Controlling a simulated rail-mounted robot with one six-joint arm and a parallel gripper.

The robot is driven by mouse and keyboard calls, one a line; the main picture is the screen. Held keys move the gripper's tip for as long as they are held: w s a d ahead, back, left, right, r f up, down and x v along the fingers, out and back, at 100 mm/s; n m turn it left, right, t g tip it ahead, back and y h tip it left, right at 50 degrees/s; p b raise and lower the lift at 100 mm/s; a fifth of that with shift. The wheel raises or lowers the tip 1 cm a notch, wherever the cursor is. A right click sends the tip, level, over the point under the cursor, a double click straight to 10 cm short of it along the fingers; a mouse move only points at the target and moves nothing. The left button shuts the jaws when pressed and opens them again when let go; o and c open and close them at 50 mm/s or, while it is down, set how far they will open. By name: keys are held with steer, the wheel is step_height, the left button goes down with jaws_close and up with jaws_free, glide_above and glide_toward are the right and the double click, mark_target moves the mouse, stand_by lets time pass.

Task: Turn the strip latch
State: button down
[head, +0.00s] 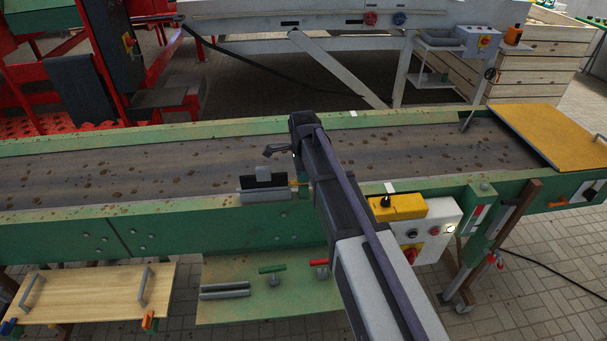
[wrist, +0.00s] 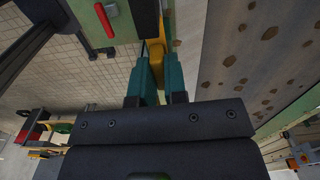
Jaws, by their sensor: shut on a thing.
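In the wrist view, my gripper (wrist: 157,72) has its two teal fingers closed around a yellow lever-like piece (wrist: 155,48), which I take to be the strip latch. The piece sticks out past the fingertips beside the green rail of the belt. In the head view, my arm crosses the front rail and hides the fingers. A small bit of yellow (head: 297,186) shows just left of the arm, at the end of a grey bracket (head: 265,193). How far the latch is turned cannot be told.
The soil-covered conveyor belt (head: 160,172) runs behind the rail. A control box (head: 432,231) with a yellow cover (head: 398,207) is close right of my arm. A green shelf (head: 235,310) below carries a red-handled tool (head: 318,262), a green-handled tool (head: 272,268) and grey bars.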

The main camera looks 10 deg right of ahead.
steer(key=n, duration=1.3)
steer(key=shift+n, duration=2.1)
steer(key=c, duration=1.2)
jaws_free()
steer(key=shift+o, duration=0.2)
step_height(320, 180, up, 11)
steer(key=p, duration=1.1)
steer(key=s+d+f+b, duration=0.2)
steer(key=s+f+b, duration=0.1)
steer(key=s, duration=0.8)
steer(key=s+d+f+b, duration=0.1)
steer(key=s+f+b, duration=0.1)
steer(key=s, duration=1)
steer(key=shift+d+f+n+b, duration=0.4)
